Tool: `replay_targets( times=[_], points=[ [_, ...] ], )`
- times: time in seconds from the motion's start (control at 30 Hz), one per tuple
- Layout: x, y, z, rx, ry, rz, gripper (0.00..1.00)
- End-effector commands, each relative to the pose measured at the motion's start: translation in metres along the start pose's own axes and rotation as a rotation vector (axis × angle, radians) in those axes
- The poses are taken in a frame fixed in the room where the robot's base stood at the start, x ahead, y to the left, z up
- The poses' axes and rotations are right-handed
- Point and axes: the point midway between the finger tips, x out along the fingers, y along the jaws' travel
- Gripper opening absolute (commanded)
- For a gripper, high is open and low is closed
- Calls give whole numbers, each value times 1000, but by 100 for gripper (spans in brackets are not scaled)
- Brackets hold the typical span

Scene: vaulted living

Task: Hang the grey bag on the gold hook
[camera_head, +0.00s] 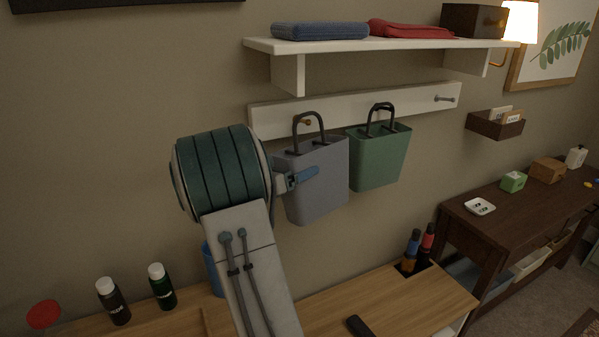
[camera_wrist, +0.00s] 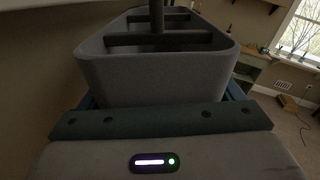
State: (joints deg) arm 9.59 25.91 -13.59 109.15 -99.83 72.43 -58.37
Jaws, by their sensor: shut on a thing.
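The grey bag (camera_head: 318,185) is upright in front of the wall, below the white hook rail (camera_head: 270,117). Its dark arched handle (camera_head: 297,133) reaches up to the rail. The gold hook (camera_head: 307,121) shows inside the handle's loop, just under its top; I cannot tell whether the handle rests on it. My gripper (camera_head: 305,175) is shut on the bag's body from the left side. In the wrist view the grey bag (camera_wrist: 160,82) fills the space ahead, with dark bars across its open top; my fingertips are mostly hidden there.
A green bag (camera_head: 378,160) hangs close on the right. A silver hook (camera_head: 444,99) at the rail's right end is bare. A white shelf (camera_head: 350,45) with folded cloths is above. Bottles (camera_head: 162,285) stand on the wooden bench (camera_head: 385,300) below.

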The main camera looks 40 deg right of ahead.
Motion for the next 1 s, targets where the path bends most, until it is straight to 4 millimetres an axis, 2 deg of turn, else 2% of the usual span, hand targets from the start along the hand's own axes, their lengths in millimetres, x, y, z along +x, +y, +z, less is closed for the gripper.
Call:
replay_targets(
  times=[0.23,0.5,1.0],
  points=[
    [4,14,4,2,-1,1,57],
    [6,26,0,1,-2,1,57],
    [7,28,-3,1,-1,0,57]
  ],
)
